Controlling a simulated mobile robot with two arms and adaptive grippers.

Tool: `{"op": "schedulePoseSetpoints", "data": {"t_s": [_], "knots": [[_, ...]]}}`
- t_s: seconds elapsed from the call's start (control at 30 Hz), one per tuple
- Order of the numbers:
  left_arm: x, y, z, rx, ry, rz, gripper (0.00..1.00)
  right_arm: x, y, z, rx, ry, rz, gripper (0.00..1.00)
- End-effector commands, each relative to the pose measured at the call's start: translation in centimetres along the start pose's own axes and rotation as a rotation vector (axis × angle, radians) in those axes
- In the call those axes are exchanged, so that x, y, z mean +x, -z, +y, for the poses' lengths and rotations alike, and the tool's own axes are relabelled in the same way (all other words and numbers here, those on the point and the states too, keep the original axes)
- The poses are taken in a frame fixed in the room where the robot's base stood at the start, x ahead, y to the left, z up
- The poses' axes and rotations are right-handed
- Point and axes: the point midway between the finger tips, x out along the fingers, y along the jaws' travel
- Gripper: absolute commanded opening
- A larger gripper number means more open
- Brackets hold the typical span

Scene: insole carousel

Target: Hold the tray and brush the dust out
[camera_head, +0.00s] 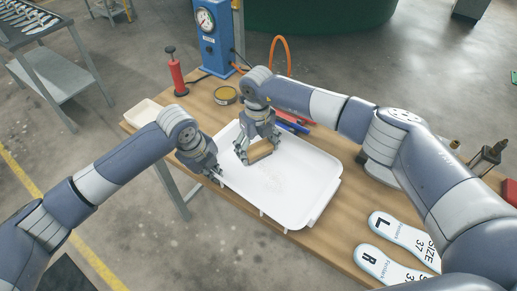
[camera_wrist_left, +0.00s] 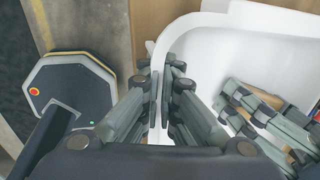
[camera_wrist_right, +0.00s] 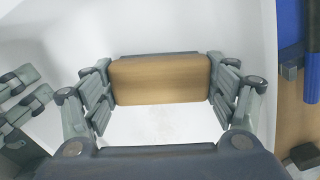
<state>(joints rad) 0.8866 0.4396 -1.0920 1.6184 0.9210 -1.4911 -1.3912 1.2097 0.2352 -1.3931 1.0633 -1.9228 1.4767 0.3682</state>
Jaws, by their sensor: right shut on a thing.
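The white tray (camera_head: 285,200) lies on the wooden table, with faint dust specks (camera_wrist_right: 165,128) on its floor. My left gripper (camera_head: 217,176) is at the tray's left edge. In the left wrist view its fingers (camera_wrist_left: 162,100) are close together with the tray's rim (camera_wrist_left: 158,50) between them. My right gripper (camera_head: 250,154) is over the inside of the tray, shut on the brush. The brush's brown wooden block (camera_wrist_right: 160,80) lies across between the fingers. Its bristles are hidden, and I cannot tell whether they touch the tray floor.
Behind the tray are a blue gauge stand (camera_head: 215,40), a red pump (camera_head: 177,75), a round tin (camera_head: 225,95) and blue and red tools (camera_head: 293,126). Two insoles (camera_head: 400,235) lie at the front right.

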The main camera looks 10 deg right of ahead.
Motion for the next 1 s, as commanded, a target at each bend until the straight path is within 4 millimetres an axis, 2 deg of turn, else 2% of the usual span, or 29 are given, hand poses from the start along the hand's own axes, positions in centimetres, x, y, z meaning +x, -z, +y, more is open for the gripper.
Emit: {"op": "schedulePoseSetpoints", "data": {"t_s": [0.23,0.5,0.8,1.0], "knots": [[0.0,0.0,-0.1,0.000,0.001,0.000,0.00,0.2,1.7,-0.1,0.001,0.001,0.002,0.60],[-0.1,0.0,-0.1,0.000,0.002,0.000,0.00,0.4,2.6,-0.1,0.001,0.001,0.005,0.60],[-0.1,0.0,-0.1,-0.001,0.002,-0.001,0.00,0.3,4.5,-0.1,0.001,0.000,0.007,0.60],[-0.1,-0.1,-0.1,-0.001,0.003,-0.001,0.00,0.2,5.0,-0.1,0.001,0.000,0.006,0.60]]}}
